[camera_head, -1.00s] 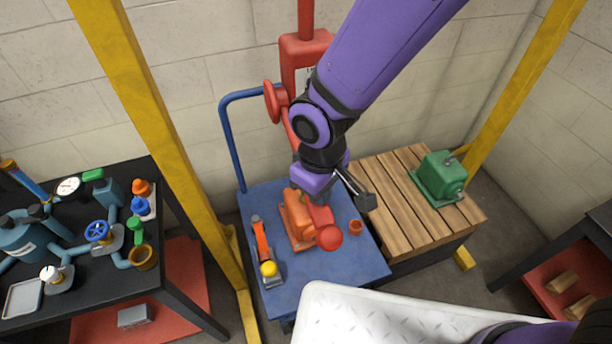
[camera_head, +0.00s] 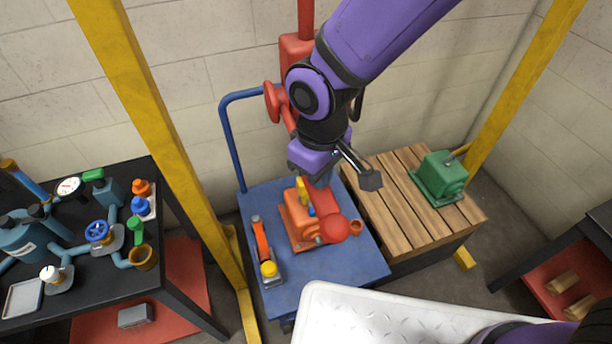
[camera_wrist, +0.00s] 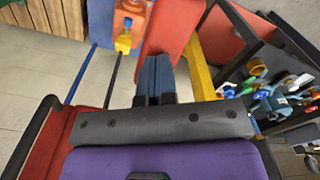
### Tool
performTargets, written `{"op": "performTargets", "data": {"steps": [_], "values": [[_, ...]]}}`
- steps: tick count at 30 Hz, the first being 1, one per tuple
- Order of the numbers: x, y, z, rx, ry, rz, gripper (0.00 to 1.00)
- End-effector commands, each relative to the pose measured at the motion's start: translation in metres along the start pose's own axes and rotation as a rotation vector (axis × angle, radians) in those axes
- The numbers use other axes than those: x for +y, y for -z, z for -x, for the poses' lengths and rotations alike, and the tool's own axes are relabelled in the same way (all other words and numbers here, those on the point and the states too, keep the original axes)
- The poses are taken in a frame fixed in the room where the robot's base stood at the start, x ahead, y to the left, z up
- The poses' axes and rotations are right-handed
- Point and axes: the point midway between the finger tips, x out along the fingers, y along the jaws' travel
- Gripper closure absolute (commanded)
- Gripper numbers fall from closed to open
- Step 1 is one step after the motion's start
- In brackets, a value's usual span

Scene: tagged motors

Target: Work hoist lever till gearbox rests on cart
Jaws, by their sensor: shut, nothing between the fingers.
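The orange gearbox (camera_head: 299,232) sits low over the blue cart (camera_head: 349,268); whether its base touches the cart top is hard to tell. A yellow hook (camera_head: 301,188) shows above it, and both gearbox (camera_wrist: 130,22) and hook (camera_wrist: 124,43) show in the wrist view. The red hoist (camera_head: 297,52) stands behind, partly hidden by my arm.
A green motor (camera_head: 441,178) stands on a wooden pallet (camera_head: 390,220) to the right. Yellow posts (camera_head: 150,110) flank the cart. A cluttered black table stands left.

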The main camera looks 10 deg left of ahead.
Motion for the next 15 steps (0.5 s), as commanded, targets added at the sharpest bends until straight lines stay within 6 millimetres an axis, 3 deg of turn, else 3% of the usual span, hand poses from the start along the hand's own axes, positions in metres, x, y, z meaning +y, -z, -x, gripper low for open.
{"op": "performTargets", "data": {"steps": [15], "values": [[0.000, 0.000, 0.063, 0.002, 0.000, -0.002, 1.00]]}}
